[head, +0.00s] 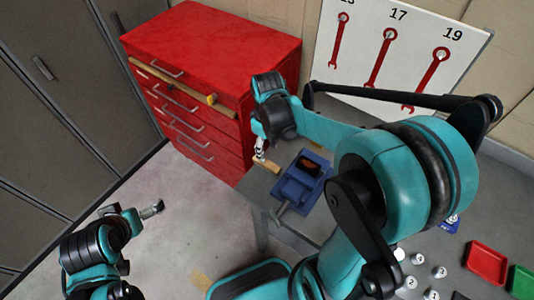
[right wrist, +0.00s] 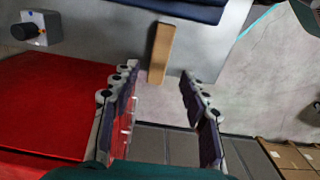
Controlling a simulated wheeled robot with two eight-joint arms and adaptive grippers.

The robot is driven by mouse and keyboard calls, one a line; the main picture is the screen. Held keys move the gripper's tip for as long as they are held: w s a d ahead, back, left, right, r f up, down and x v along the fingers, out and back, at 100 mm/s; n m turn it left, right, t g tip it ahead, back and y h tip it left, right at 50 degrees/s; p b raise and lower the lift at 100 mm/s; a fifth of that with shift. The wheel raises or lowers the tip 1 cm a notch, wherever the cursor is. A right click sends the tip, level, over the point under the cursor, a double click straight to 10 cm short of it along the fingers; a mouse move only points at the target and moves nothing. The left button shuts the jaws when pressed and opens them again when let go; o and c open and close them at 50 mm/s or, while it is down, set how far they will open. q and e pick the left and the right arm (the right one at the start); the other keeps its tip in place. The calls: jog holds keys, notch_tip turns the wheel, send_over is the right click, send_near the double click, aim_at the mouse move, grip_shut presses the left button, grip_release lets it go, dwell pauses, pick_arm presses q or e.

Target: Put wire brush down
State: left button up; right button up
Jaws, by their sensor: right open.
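The wire brush (head: 267,165), seen as a light wooden bar, lies on the grey bench top near its edge, beside the blue vise. Its bristles cannot be made out. In the right wrist view the wire brush (right wrist: 161,52) lies just beyond the fingertips, its near end roughly between them. My right gripper (head: 260,150) is over the brush at the bench edge. In the right wrist view the right gripper (right wrist: 158,72) has its fingers wide apart with nothing held between them. My left gripper (head: 152,208) is low at the left, away from the bench; its jaw opening is unclear.
The blue vise (head: 297,190) stands right of the brush. A red drawer cabinet (head: 215,45) rises close behind my right gripper. Red (head: 486,262) and green (head: 522,282) trays and several small metal parts are at the lower right. The floor left of the bench is clear.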

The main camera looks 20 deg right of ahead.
jog(key=s+a+r+m+t, duration=0.3)
jog(key=s+r+m+t, duration=0.3)
jog(key=s+r+t, duration=0.1)
jog(key=shift+s+a+r+p, duration=0.35)
jog(key=shift+s+r, duration=0.2)
jog(key=shift+s, duration=0.35)
jog(key=shift+w, duration=0.1)
